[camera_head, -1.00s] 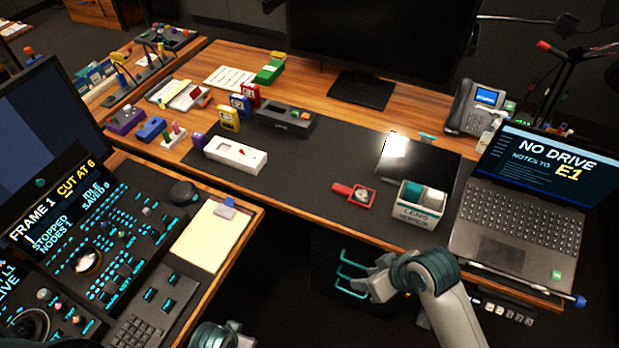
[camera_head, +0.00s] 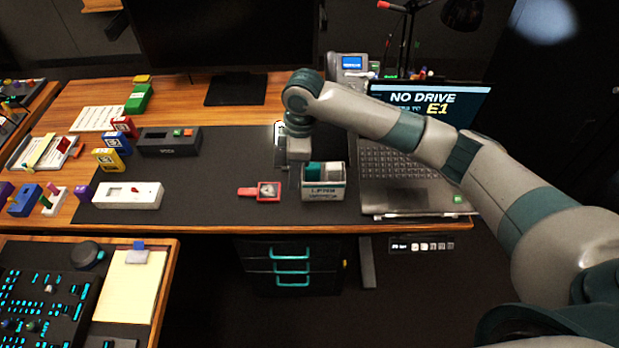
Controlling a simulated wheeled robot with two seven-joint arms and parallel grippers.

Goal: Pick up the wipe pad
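A small white box (camera_head: 324,191) with printed lettering stands near the front of the dark desk mat (camera_head: 215,180). It holds a teal piece (camera_head: 313,171) and a paler piece beside it; I cannot tell for sure whether either is the wipe pad. My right gripper (camera_head: 289,164) points down over the mat, just left of and behind the box. Its fingers are small and mostly hidden below the wrist, so their opening does not show. My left gripper is out of view.
A red tagged item (camera_head: 262,192) lies left of the box. The laptop (camera_head: 400,185) stands close on the right. A white device (camera_head: 128,195) and a dark grey box (camera_head: 168,143) sit farther left. The mat between them is clear.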

